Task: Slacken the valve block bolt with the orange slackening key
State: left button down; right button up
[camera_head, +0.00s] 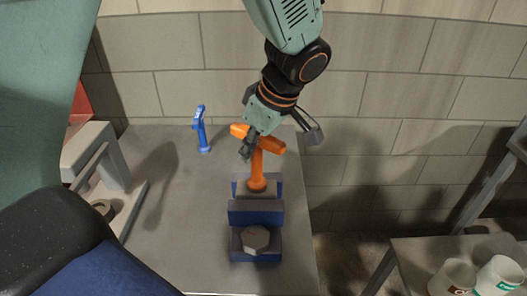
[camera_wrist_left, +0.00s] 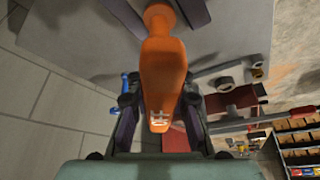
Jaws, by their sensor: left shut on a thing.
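The orange slackening key (camera_head: 257,168) stands upright, a T shape with its crossbar on top. It also fills the middle of the left wrist view (camera_wrist_left: 163,75). My left gripper (camera_head: 252,137) is shut on its crossbar. The key's lower end meets the far part of the blue valve block (camera_head: 256,213); whether it is seated on a bolt there is hidden by the key. A grey hexagonal bolt head (camera_head: 256,239) shows in the near part of the block. My right gripper is not in view.
A blue T-shaped key (camera_head: 201,130) stands left of the block on the grey bench (camera_head: 190,225). A grey clamp-like frame (camera_head: 97,155) stands at the left. Two white mugs (camera_head: 497,275) stand on a lower table at the right. A block wall is behind.

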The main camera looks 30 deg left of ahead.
pick_arm(q)
jog(key=n+g, duration=0.1)
jog(key=n, duration=0.1)
jog(key=shift+s+n, duration=0.1)
jog(key=shift+n, duration=0.3)
jog(key=shift+s+n+g+h+p, duration=0.1)
jog(key=shift+n+g+h+p, duration=0.3)
jog(key=shift+n, duration=0.8)
jog(key=n, duration=0.1)
jog(key=n+g+p, duration=0.1)
jog(key=n, duration=0.1)
jog(key=shift+s+d+r+n+h, duration=0.1)
jog(key=shift+s+r+n+h, duration=0.1)
jog(key=shift+n+h, duration=0.1)
jog(key=shift+f+n+g+p, duration=0.15)
jog(key=shift+n+g+p, duration=0.35)
jog(key=shift+n, duration=0.3)
jog(key=shift+s, duration=0.1)
